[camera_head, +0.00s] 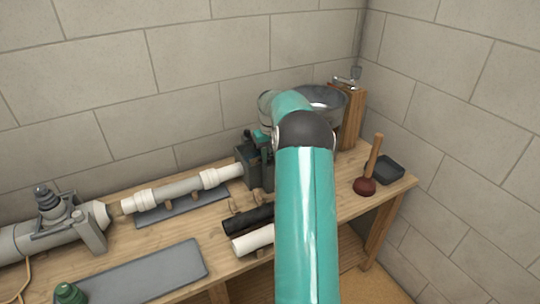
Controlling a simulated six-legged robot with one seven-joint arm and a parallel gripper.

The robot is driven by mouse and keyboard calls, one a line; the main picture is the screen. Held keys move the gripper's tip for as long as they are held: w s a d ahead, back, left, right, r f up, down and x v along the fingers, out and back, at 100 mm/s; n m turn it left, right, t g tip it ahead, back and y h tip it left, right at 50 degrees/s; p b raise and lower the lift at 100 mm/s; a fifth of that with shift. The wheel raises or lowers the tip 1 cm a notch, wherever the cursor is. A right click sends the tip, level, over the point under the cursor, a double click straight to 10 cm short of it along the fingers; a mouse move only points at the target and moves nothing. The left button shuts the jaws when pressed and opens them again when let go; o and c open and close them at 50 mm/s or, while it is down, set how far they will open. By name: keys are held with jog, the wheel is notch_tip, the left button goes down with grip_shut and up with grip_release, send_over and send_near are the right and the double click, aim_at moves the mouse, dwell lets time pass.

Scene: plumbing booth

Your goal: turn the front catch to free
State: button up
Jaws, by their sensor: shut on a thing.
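A dark grey-green clamp block (257,173) stands on the bench at the right end of the white pipe. My teal arm reaches over the bench and bends down at its far end toward this block. My gripper (257,142) is small and dark at the top of the block, partly hidden by my own arm. It is shut on a part there, which I take to be the front catch. The catch's outline and its turn angle are too small and covered to make out.
A white pipe (180,189) lies on a grey cradle left of the block. A black pipe (248,219) and a cream pipe (253,240) lie in front. A grey mat (140,275) is front left.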

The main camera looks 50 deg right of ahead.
jog(key=n, duration=0.5)
jog(key=shift+n, duration=2.6)
jog(key=o, duration=1)
notch_tip(320, 180, up, 14)
jog(key=shift+a, duration=0.1)
